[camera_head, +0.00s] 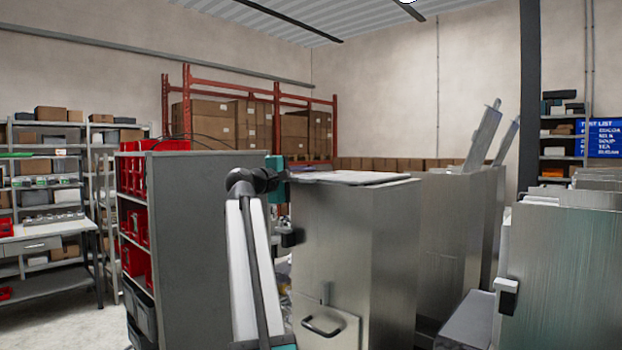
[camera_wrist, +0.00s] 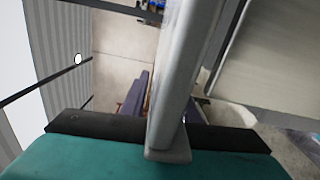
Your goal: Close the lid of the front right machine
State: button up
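The nearest tall steel machine (camera_head: 340,235) stands in the middle of the head view. Its thin lid (camera_head: 352,177) lies about flat across the top; whether it sits fully down cannot be told. My gripper (camera_head: 283,178), teal and black, is at the left edge of this lid, at lid height. In the wrist view a grey metal bar or lid edge (camera_wrist: 182,85) runs up from the middle of my gripper (camera_wrist: 165,135), between its dark parts. The fingertips are hidden, so grip or mere contact cannot be told.
Behind stand steel machines (camera_head: 452,235) with raised lids (camera_head: 483,135). Another machine (camera_head: 565,265) stands close at the right. A grey cabinet with red bins (camera_head: 135,175) is left of my arm. Open floor (camera_head: 60,325) shows at the lower left.

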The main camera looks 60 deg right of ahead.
jog(key=shift+w+a, duration=0.15)
jog(key=shift+a, duration=0.45)
jog(key=w+a+b, duration=0.1)
jog(key=a+b, duration=0.2)
jog(key=a, duration=0.9)
jog(key=shift+w+a+b, duration=0.25)
jog(key=shift+a+b, duration=0.15)
